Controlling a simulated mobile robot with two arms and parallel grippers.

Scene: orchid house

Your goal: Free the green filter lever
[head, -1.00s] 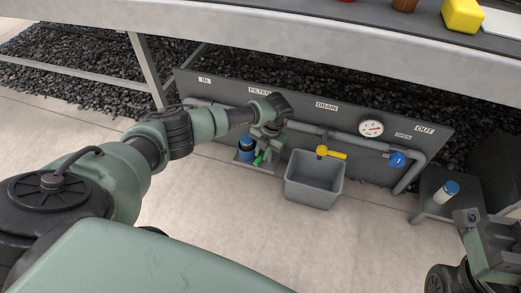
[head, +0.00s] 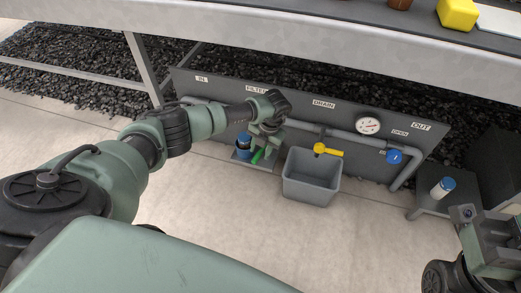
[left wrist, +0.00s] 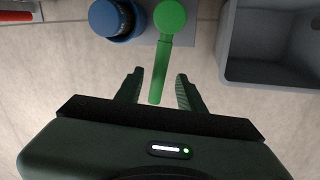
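The green filter lever (head: 257,157) is on the panel's pipework under the FILTER label, partly hidden by my left arm in the head view. In the left wrist view the green lever (left wrist: 163,55) has a round hub at the top, and its handle points down toward my gripper. My left gripper (left wrist: 158,88) is open, with one finger on each side of the handle's lower end. A gap shows between the handle and each finger. My right gripper (head: 476,222) is at the lower right of the head view, away from the panel; its fingers are unclear.
A blue-topped filter housing (left wrist: 112,18) is just left of the lever. A grey bin (head: 311,178) stands to the right, below a yellow lever (head: 328,150). A gauge (head: 367,126) and blue valve (head: 394,156) are farther right. A bench edge (head: 300,38) overhangs the panel.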

